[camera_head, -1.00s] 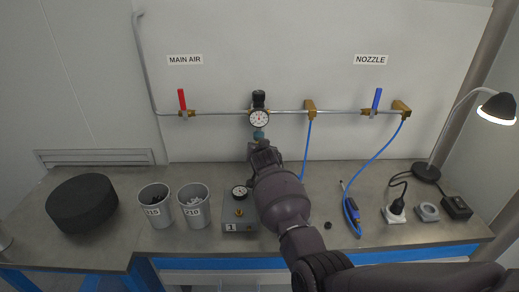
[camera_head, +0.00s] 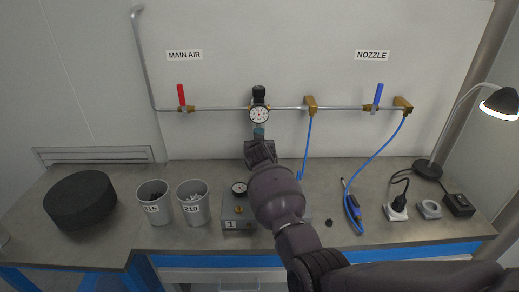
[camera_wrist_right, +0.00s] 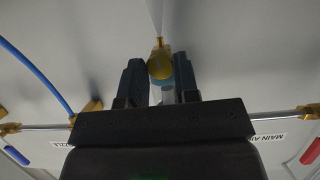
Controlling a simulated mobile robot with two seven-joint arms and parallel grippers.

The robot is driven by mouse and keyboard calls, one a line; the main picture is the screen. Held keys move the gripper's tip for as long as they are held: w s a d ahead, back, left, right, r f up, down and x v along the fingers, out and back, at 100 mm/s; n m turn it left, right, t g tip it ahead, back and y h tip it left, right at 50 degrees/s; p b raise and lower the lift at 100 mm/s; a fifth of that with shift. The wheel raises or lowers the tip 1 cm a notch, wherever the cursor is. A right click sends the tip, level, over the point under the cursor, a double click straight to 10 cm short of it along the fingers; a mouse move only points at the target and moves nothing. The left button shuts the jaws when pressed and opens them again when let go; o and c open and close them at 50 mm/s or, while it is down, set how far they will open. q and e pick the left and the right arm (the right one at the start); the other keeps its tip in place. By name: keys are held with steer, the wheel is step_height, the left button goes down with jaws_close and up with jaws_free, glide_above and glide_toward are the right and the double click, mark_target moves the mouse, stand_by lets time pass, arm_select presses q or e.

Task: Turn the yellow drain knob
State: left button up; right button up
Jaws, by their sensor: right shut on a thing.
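The yellow drain knob (camera_wrist_right: 160,66) shows in the right wrist view, at the bottom of a clear bowl (camera_wrist_right: 167,95) under the air line. My right gripper (camera_wrist_right: 159,74) has one dark finger on each side of the knob and is shut on it. In the head view my right gripper (camera_head: 259,143) is just below the round gauge (camera_head: 259,114) and the teal-tinted bowl (camera_head: 259,131). The gripper hides the knob there. My left gripper is not in view.
The red main air lever (camera_head: 181,95) and blue nozzle lever (camera_head: 378,94) stand upright on the pipe. A blue hose (camera_head: 383,152) hangs at the right. Two grey bins (camera_head: 154,203), a black round block (camera_head: 81,202) and a gauge box (camera_head: 237,211) stand on the bench.

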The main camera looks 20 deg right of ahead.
steer(key=shift+w+a+n+h+b, duration=0.1)
steer(key=shift+n+h+b, duration=0.9)
steer(key=shift+n, duration=0.55)
steer(key=shift+s+a+n+h+b, duration=0.1)
steer(key=shift+n+h+b, duration=0.95)
steer(key=shift+n, duration=0.45)
steer(key=shift+w+a+n+h+b, duration=0.1)
steer(key=shift+n+h+b, duration=0.9)
steer(key=shift+n, duration=0.55)
steer(key=o, duration=0.9)
steer(key=shift+f, duration=0.1)
